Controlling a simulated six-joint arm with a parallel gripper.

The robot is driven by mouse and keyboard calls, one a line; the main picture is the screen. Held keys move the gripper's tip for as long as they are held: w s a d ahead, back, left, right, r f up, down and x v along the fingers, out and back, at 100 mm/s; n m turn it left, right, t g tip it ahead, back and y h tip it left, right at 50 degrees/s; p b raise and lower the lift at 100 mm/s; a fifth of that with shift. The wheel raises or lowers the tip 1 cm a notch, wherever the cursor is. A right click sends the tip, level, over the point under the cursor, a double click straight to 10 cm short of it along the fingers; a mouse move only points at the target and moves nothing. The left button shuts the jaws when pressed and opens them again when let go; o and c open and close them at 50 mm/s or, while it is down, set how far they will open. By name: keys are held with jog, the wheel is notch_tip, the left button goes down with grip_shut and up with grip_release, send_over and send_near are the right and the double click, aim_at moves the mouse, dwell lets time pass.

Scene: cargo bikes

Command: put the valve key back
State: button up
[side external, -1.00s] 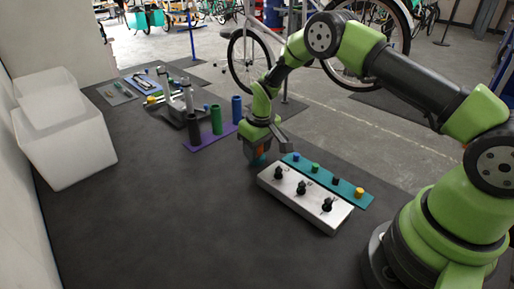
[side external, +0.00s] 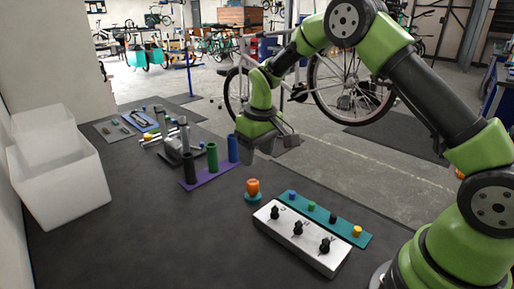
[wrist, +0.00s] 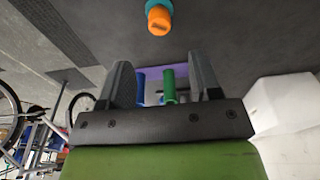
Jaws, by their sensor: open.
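An orange piece (side external: 253,186), which I take to be the valve key, stands upright on a round teal base (side external: 253,197) on the dark table, behind the white panel. In the wrist view the orange piece (wrist: 159,20) and the teal base (wrist: 158,5) show at the top, beyond my fingertips. My gripper (side external: 279,146) is open and empty, above and apart from the orange piece. In the wrist view my gripper (wrist: 162,75) has its two dark fingers wide apart with nothing held between them.
A white panel (side external: 282,239) with three black knobs lies beside a teal strip (side external: 325,221) bearing coloured pegs. A purple mat (side external: 216,174) holds dark, green and blue cylinders. White bins (side external: 62,180) stand at left. The table's left front is clear.

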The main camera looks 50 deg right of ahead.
jog(key=s+a+r+m+t, duration=0.1)
jog(key=s+r, duration=0.3)
jog(key=r, duration=0.3)
jog(key=s+a+r+m+t, duration=0.1)
jog(key=s+a+r+t, duration=0.1)
jog(key=s+r, duration=0.45)
jog(key=s+a+r+m+t+y, duration=0.1)
jog(key=s+r, duration=0.1)
jog(key=s, duration=0.5)
jog(key=s+a+r+m+t+y, duration=0.1)
jog(key=s+r, duration=0.1)
jog(key=s, duration=0.6)
jog(key=shift+s+a+r+t, duration=0.15)
jog(key=shift+a+r+t, duration=0.2)
jog(key=shift+r+t, duration=0.05)
